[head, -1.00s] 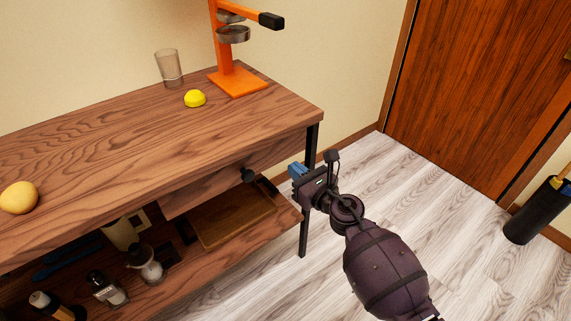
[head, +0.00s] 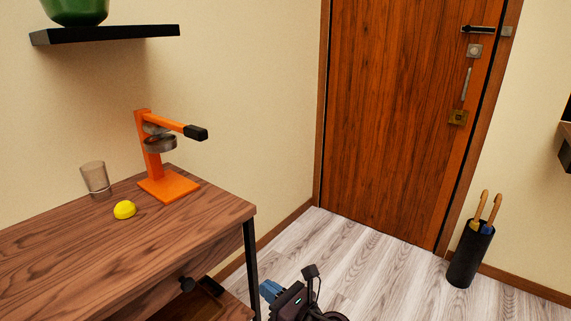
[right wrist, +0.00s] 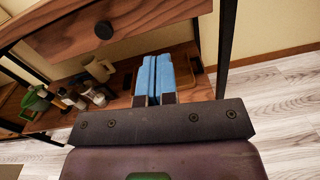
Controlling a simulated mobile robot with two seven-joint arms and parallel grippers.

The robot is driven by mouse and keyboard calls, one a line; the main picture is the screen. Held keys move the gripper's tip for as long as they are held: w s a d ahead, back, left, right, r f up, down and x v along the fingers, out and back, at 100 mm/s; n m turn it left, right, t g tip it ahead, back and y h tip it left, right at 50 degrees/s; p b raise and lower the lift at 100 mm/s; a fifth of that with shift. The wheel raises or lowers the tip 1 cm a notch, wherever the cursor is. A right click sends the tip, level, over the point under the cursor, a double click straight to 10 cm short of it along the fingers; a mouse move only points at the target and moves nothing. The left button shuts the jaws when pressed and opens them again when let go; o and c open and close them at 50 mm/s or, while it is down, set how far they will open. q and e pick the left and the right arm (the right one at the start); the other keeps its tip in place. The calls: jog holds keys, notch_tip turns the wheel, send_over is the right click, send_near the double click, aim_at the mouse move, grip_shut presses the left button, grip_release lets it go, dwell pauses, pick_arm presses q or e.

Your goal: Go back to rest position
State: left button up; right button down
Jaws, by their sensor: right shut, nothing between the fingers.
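My right gripper (head: 270,290) is at the bottom of the head view, just right of the table's front leg, over the floor. In the right wrist view its blue fingers (right wrist: 153,78) are together with nothing between them. They point toward the table's lower shelf (right wrist: 190,62), below the drawer (right wrist: 120,22). No contact with the table shows. My left gripper is in neither view now.
The wooden table (head: 90,250) carries an orange press (head: 168,187), a glass (head: 96,178) and a yellow lemon half (head: 124,209). Several bottles (right wrist: 75,98) stand on the lower shelf. A door (head: 400,110) and an umbrella stand (head: 468,255) are beyond. Floor (head: 350,265) right of the table is clear.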

jog(key=s+d+r+m+t+h+p, duration=0.15)
jog(key=s+d+m+h+p, duration=0.3)
jog(key=s+d+m, duration=0.7)
jog(key=s+d+r+m+t+h+p, duration=0.1)
jog(key=s+d+m+t+h+p, duration=0.25)
jog(key=s+d+m+h, duration=0.8)
pick_arm(q)
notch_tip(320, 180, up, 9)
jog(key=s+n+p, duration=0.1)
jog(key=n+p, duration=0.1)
jog(key=p, duration=0.4)
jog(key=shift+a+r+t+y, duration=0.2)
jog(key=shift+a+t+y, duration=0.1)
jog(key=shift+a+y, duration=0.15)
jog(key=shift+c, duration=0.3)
pick_arm(e)
jog(key=s+d+m+g, duration=0.2)
jog(key=s+d+m, duration=0.2)
jog(key=s+m, duration=0.5)
jog(key=s+d+m+g+y, duration=0.1)
jog(key=s+d+m+g, duration=0.2)
jog(key=s+d+m, duration=0.2)
jog(key=s+m, duration=0.3)
jog(key=m, duration=0.4)
jog(key=shift+s+y, duration=0.3)
jog(key=shift+s, duration=0.05)
